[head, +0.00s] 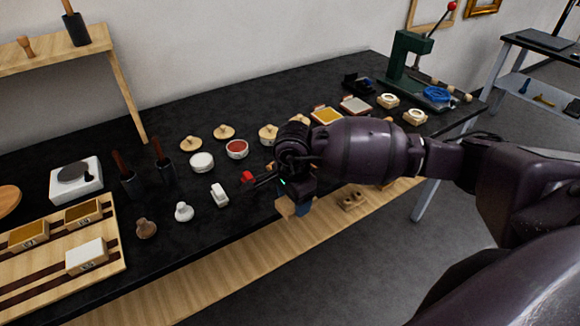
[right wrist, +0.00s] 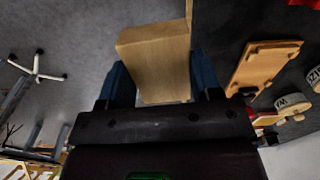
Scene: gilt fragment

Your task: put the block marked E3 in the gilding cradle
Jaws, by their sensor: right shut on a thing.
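My right gripper (head: 297,206) is shut on a plain wooden block (head: 285,208), held just off the table's front edge. In the right wrist view the block (right wrist: 155,60) sits between the blue fingers (right wrist: 160,82). No mark shows on its visible faces, so I cannot tell whether it is E3. A wooden board with dark strips (head: 112,240) lies at the left and bears two gold-topped blocks (head: 28,236) (head: 83,212) and a white-topped block (head: 87,256). Their labels are too small to read. I cannot tell which thing is the gilding cradle. My left gripper is out of view.
The black table (head: 180,240) carries white and red-filled dishes (head: 237,149), wooden lids (head: 224,131), stamps (head: 184,212) and a white hotplate (head: 75,180). A green press (head: 405,60) stands at the back right. A low wooden shelf (head: 235,275) runs below the table's front edge.

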